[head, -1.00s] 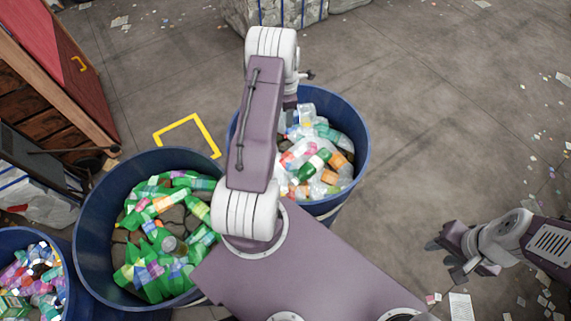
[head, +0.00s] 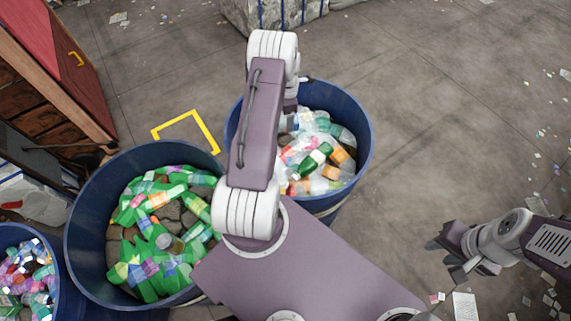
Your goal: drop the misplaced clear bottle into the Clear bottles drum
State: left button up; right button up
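A blue drum (head: 364,150) holds mostly clear bottles, with a green bottle (head: 313,160) among them. A second blue drum (head: 72,245) to its left holds mostly green bottles; a greyish, see-through bottle (head: 170,243) lies among them. My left arm reaches over the clear-bottle drum. Its gripper (head: 290,108) is mostly hidden behind the arm at the drum's far left side, so its fingers and anything in them cannot be made out. My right gripper (head: 443,259) is open and empty, over the floor at the lower right.
A third blue drum (head: 62,285) with mixed small items is at the lower left. A yellow floor marking (head: 190,116) lies behind the drums. A red cabinet (head: 65,60) stands at the left and wrapped bales (head: 285,12) at the top. The floor on the right is open, with scattered litter.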

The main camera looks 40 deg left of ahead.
pick_arm(q)
jog(key=shift+r, duration=0.1)
jog(key=shift+w+r+b, duration=0.1)
jog(key=shift+r+b, duration=0.2)
jog(key=shift+r, duration=0.05)
notch_tip(320, 180, up, 8)
jog(key=shift+r+b, duration=0.1)
jog(key=shift+b, duration=1)
